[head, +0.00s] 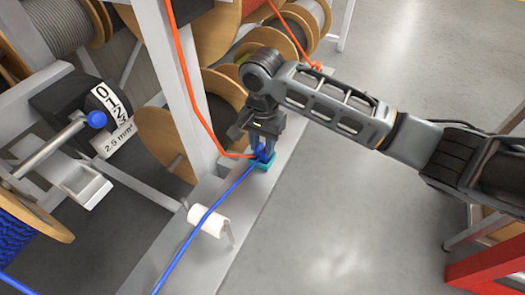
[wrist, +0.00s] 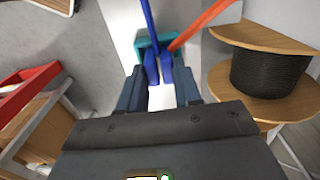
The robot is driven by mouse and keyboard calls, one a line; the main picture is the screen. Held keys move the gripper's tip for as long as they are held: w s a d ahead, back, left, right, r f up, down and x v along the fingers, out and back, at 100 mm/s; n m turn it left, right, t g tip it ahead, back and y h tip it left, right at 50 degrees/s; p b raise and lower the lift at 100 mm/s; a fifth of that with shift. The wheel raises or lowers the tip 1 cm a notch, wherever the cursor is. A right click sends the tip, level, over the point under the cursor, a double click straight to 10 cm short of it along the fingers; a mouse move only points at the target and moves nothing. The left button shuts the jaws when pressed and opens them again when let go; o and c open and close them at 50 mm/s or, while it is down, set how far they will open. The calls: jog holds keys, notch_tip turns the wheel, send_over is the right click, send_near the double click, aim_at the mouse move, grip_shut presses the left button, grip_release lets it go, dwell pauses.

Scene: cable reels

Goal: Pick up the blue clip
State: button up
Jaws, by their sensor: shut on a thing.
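The blue clip (head: 262,153) is at the edge of the grey bench, right by a small teal holder (head: 265,164). In the wrist view the blue clip (wrist: 152,66) shows as blue prongs between my fingers, with the teal holder (wrist: 143,42) just beyond. My gripper (head: 261,146) points down at the holder and is shut on the blue clip. In the wrist view my gripper (wrist: 160,78) has a finger on each side of it. Whether the clip still touches the holder cannot be told.
A blue cable (head: 215,206) and an orange cable (head: 205,118) run to the clip's spot. A white upright (head: 175,85), wooden reels (head: 165,140) and a length counter (head: 105,105) stand to the left. A white roller (head: 207,220) is in front. Open floor (head: 330,215) lies right.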

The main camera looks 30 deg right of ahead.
aim_at(262, 148)
jog(key=shift+r, duration=0.1)
jog(key=shift+r, duration=0.5)
notch_tip(262, 148, up, 2)
jog(key=shift+r, duration=0.25)
jog(key=s+d+r, duration=0.6)
jog(key=d+r, duration=0.1)
jog(key=d, duration=0.2)
jog(key=shift+s+d+r+p, duration=0.15)
jog(key=shift+d+r+p, duration=0.05)
jog(key=shift+d+p, duration=0.2)
jog(key=shift+r, duration=0.1)
jog(key=shift+r+p, duration=1.9)
jog(key=shift+r, duration=0.5)
